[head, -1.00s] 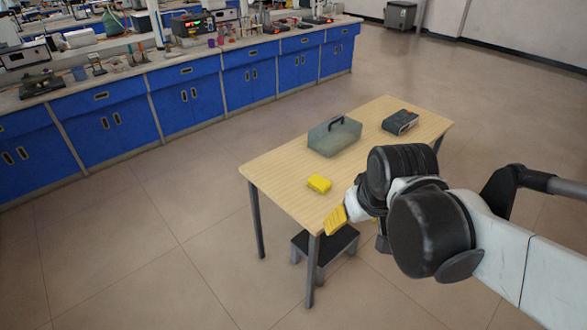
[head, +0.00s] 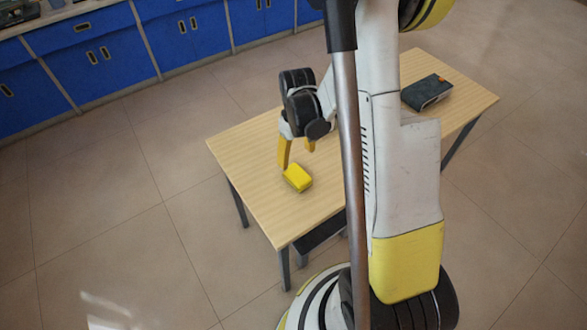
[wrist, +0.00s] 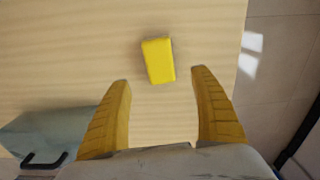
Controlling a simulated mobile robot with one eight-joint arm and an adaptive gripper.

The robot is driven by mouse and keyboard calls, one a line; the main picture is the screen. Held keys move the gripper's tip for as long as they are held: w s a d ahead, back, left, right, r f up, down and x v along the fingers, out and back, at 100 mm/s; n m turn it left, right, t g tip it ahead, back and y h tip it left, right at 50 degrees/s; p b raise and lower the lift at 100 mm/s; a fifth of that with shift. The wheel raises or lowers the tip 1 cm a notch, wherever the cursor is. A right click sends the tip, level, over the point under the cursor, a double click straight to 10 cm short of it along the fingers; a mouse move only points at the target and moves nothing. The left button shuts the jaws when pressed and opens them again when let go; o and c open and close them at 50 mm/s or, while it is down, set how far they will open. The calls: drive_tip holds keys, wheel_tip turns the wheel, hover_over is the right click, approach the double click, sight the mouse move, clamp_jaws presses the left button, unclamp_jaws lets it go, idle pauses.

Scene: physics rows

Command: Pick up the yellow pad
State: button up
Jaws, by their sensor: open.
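The yellow pad (head: 298,178) is a small block lying flat on the wooden table (head: 235,150), near its front left part in the head view. In the wrist view the pad (wrist: 158,61) lies just beyond my fingertips, about midway between their lines. My gripper (head: 297,157) has yellow fingers and hangs over the table close to the pad. In the wrist view my gripper (wrist: 160,76) is open, with nothing between its fingers. Whether the left finger touches the pad in the head view I cannot tell.
A dark box (head: 427,92) stands toward the table's far right end. A grey translucent box with a dark handle (wrist: 45,138) is at lower left in the wrist view; my arm hides it in the head view. The table edge (wrist: 243,60) runs right of the pad.

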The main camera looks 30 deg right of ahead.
sight(297, 173)
drive_tip(key=f+b, duration=0.1)
drive_tip(key=f, duration=0.2)
drive_tip(key=f+b, duration=0.2)
drive_tip(key=f, duration=0.1)
drive_tip(key=f+b, duration=0.1)
drive_tip(key=f, duration=0.2)
drive_tip(key=shift+s+f, duration=0.15)
drive_tip(key=shift+s, duration=0.1)
drive_tip(key=c, duration=1.3)
